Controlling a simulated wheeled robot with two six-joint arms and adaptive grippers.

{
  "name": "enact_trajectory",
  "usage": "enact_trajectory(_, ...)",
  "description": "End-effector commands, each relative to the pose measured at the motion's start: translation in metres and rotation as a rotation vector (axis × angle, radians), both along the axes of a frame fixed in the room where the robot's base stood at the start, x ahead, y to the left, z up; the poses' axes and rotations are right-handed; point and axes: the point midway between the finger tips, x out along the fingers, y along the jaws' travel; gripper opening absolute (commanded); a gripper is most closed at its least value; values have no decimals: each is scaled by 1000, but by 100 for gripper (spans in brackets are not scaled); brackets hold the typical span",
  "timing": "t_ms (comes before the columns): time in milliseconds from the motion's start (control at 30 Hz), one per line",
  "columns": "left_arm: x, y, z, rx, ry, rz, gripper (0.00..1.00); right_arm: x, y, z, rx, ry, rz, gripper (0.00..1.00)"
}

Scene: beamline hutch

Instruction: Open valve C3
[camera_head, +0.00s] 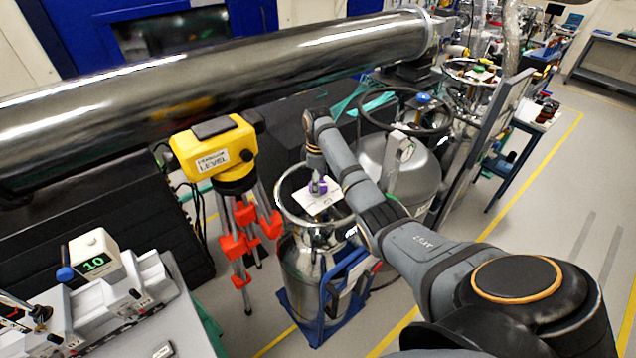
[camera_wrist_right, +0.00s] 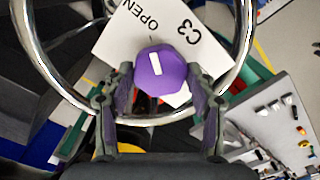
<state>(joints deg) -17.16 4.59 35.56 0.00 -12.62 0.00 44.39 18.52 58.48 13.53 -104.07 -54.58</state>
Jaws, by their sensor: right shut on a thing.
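The valve C3 knob (camera_wrist_right: 160,72) is purple and faceted, with a white bar on its top. It sits on a white plate (camera_wrist_right: 112,42) printed "OPEN" and "C3". In the head view the knob (camera_head: 318,187) and plate (camera_head: 318,204) are at the top of a steel dewar (camera_head: 309,275), inside its ring handle. My right gripper (camera_wrist_right: 160,84) is shut on the knob, one finger on each side. In the wrist view the white bar runs nearly upright, and "OPEN" lies to its upper left. My left gripper is not in view.
A steel ring (camera_wrist_right: 244,50) surrounds the plate. A large metal pipe (camera_head: 230,85) runs above and behind the dewar. A yellow instrument (camera_head: 215,150) on a red-footed tripod stands to the left. Another dewar with a black ring stands behind my right arm.

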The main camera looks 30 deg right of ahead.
Motion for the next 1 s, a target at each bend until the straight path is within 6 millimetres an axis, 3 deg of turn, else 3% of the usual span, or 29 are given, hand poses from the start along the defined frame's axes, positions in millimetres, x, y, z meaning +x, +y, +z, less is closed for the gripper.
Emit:
enact_trajectory(667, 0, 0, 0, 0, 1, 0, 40, 2, 0, 3, -1, -8, 58, 25)
enact_trajectory(700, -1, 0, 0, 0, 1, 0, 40, 2, 0, 3, -1, -8, 58, 60)
enact_trajectory(833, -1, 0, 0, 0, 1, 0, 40, 2, 0, 2, -1, -6, 57, 78)
enact_trajectory(1000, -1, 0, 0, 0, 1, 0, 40, 1, 0, 1, -1, -4, 57, 79)
